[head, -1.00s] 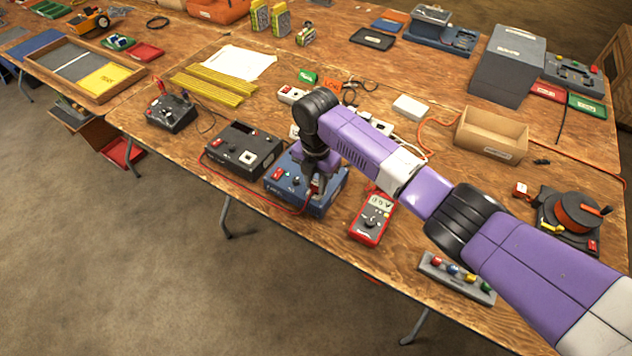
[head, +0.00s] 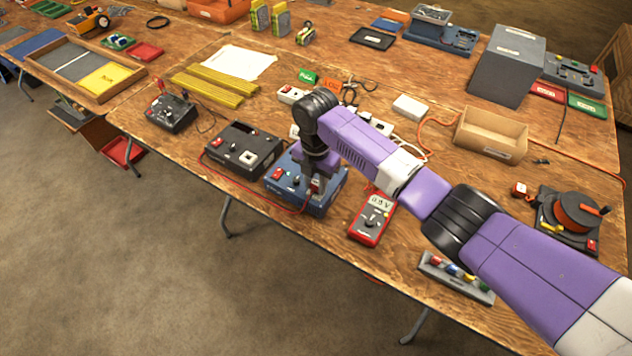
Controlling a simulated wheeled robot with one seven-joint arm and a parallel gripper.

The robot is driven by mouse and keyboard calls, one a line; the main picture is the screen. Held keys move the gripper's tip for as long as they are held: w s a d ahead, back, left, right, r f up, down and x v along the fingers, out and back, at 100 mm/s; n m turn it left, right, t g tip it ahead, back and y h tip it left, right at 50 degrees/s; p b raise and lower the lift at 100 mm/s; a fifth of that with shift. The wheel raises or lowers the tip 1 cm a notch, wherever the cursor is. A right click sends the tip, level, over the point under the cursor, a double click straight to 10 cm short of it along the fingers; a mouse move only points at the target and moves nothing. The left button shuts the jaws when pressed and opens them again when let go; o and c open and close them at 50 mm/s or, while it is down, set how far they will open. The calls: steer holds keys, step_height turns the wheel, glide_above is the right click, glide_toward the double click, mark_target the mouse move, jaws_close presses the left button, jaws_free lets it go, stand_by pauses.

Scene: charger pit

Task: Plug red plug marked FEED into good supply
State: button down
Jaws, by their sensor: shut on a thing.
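My gripper (head: 314,188) points down over the right part of a blue box (head: 288,190) with a red switch, near the table's front edge. It is shut on a small plug, mostly hidden by the fingers. A red cable (head: 240,187) runs from the gripper along the front of the blue box to a black box (head: 243,149) on its left. Whether the plug sits in a socket or just above the blue box I cannot tell. No FEED marking is readable. Which box is the good supply I cannot tell.
A red multimeter (head: 371,219) lies right of the blue box. A smaller dark box (head: 171,113) stands at the left. White power strips and loose cables lie behind my gripper. A grey strip with coloured knobs (head: 456,277) lies under my arm.

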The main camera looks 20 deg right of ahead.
steer(key=shift+f, duration=0.5)
stand_by(1.2)
steer(key=c, duration=1.1)
jaws_free()
steer(key=shift+o, duration=0.2)
steer(key=o, duration=0.3)
steer(key=shift+r+p, duration=3.05)
steer(key=shift+r, duration=0.75)
